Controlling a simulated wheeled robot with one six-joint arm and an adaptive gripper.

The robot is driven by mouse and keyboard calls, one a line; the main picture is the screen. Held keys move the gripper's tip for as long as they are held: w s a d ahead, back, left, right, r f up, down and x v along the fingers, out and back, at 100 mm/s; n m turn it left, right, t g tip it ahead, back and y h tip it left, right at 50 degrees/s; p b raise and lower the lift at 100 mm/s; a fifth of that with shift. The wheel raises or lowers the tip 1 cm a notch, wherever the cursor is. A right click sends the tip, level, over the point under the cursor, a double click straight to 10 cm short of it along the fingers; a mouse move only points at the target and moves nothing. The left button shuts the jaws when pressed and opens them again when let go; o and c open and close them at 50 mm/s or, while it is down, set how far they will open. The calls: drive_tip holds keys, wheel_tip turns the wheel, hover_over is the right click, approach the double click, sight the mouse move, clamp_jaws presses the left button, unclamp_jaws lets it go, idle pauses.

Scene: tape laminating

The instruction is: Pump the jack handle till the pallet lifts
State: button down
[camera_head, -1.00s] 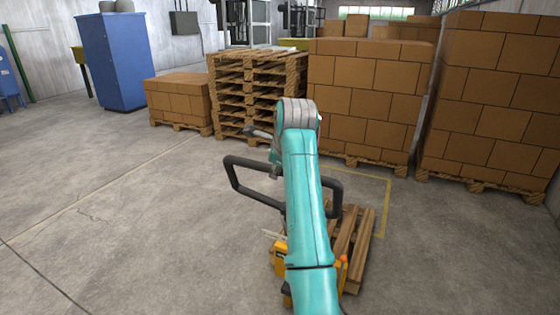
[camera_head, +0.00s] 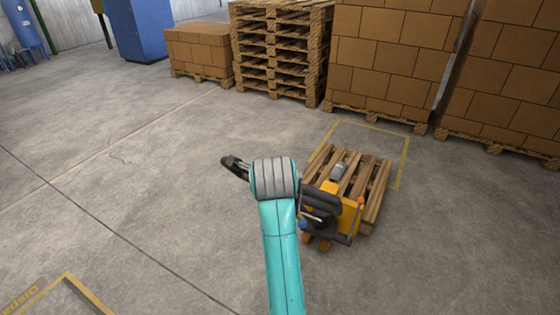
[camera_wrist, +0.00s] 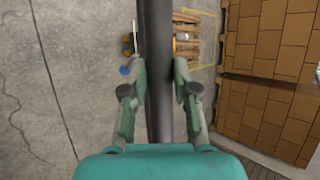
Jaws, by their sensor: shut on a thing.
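The jack's black loop handle (camera_head: 234,166) shows in the head view on both sides of my wrist, and its bar (camera_wrist: 157,30) runs through the wrist view. My gripper (camera_wrist: 160,76) is shut on this bar, one finger on each side. In the head view my wrist hides the fingers and the middle of the handle. The orange pallet jack (camera_head: 347,214) stands at the near end of the wooden pallet (camera_head: 376,188), with its forks under the slats. I cannot tell whether the pallet is clear of the floor.
A yellow floor outline (camera_head: 407,160) surrounds the pallet's far side. Pallets of brown boxes (camera_head: 392,55) and a stack of empty pallets (camera_head: 280,45) stand behind. A blue cabinet (camera_head: 141,28) is at the back left. The floor (camera_head: 130,190) to the left is open.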

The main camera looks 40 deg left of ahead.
drive_tip(key=shift+s+d+f, duration=0.2)
drive_tip(key=shift+s+f, duration=0.65)
drive_tip(key=shift+s, duration=0.3)
drive_tip(key=c, duration=0.9)
unclamp_jaws()
drive_tip(key=shift+r, duration=0.1)
drive_tip(key=v, duration=1.2)
drive_tip(key=shift+d, duration=0.1)
